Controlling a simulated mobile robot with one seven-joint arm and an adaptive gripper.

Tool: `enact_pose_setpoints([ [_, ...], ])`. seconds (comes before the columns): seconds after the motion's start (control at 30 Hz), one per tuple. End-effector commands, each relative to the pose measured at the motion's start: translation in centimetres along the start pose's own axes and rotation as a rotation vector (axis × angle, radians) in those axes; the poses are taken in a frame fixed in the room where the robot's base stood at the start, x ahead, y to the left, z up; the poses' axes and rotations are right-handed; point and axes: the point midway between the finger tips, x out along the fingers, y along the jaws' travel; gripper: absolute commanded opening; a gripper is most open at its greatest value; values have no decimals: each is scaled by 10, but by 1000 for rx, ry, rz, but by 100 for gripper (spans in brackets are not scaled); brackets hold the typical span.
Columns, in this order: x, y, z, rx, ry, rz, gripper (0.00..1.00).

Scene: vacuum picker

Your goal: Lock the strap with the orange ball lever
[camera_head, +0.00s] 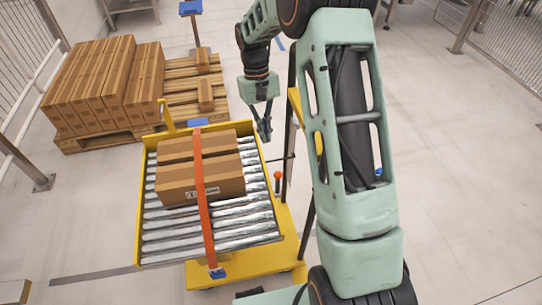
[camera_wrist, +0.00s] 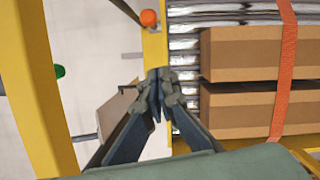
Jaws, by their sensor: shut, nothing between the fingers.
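The orange strap (camera_head: 205,207) runs across two cardboard boxes (camera_head: 178,183) on the yellow roller cart and ends at a blue piece at the front edge. The strap also shows at the right of the wrist view (camera_wrist: 287,62). The orange ball lever (camera_head: 277,175) stands on the cart's right side. In the wrist view its orange ball (camera_wrist: 148,17) is at the top, beyond my fingertips. My gripper (camera_head: 264,131) is shut and empty, above the cart's back right side and apart from the ball. Its closed fingertips show in the wrist view (camera_wrist: 159,74).
The yellow cart (camera_head: 140,215) has bare rollers in front of the boxes. A yellow post (camera_wrist: 38,90) with a green button (camera_wrist: 59,71) stands left of my fingers. A dark rod reaches out near the lever. Stacked cartons (camera_head: 105,85) stand on a pallet behind.

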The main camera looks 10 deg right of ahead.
Motion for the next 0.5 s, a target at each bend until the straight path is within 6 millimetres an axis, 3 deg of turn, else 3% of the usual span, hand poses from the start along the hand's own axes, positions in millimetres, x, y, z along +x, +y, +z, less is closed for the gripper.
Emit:
enact_pose_setpoints([
  [0.5,101,0,2,1,-3,-1,0],
])
